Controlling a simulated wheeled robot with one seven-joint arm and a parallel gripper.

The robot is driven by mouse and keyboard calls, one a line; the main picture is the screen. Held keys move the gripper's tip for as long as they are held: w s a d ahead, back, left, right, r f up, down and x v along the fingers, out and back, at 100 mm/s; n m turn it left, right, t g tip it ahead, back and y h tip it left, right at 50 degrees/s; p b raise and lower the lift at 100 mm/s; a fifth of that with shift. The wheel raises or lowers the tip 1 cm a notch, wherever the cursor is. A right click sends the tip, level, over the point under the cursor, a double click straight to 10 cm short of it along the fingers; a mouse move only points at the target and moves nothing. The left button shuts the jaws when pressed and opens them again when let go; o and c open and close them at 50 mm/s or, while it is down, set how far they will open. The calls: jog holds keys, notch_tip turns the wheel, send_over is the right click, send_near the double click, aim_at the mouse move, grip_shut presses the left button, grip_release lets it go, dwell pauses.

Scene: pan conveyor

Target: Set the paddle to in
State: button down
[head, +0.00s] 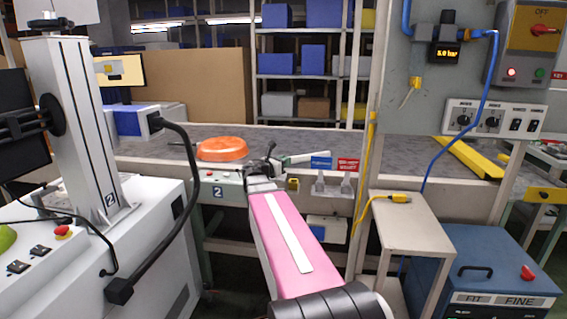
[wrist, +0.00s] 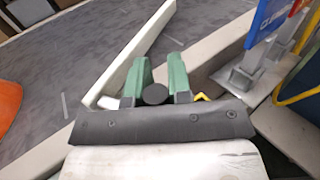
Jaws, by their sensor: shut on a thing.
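The paddle (wrist: 133,55) is a long white bar. In the wrist view it slants from beside my left finger up to the right across the grey belt; in the head view its pale bar (head: 305,157) points right from my gripper. My gripper (head: 265,165) is at the near edge of the conveyor (head: 290,137). In the wrist view its two green fingers (wrist: 155,90) are shut on a dark round knob (wrist: 154,94), apparently the paddle's handle. The knob's joint to the bar is hidden.
An orange pan (head: 222,149) lies on the belt left of my gripper. Blue (head: 321,163) and red (head: 347,165) signs stand on metal brackets at the right. A grey stand (head: 412,222) and a blue cabinet (head: 490,283) are nearer, at the right.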

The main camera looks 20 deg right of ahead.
jog(key=shift+d, duration=0.1)
jog(key=c, duration=1.1)
grip_release()
jog(key=shift+w, duration=0.1)
jog(key=shift+o, duration=0.2)
jog(key=v, duration=1.1)
jog(key=shift+d, duration=0.1)
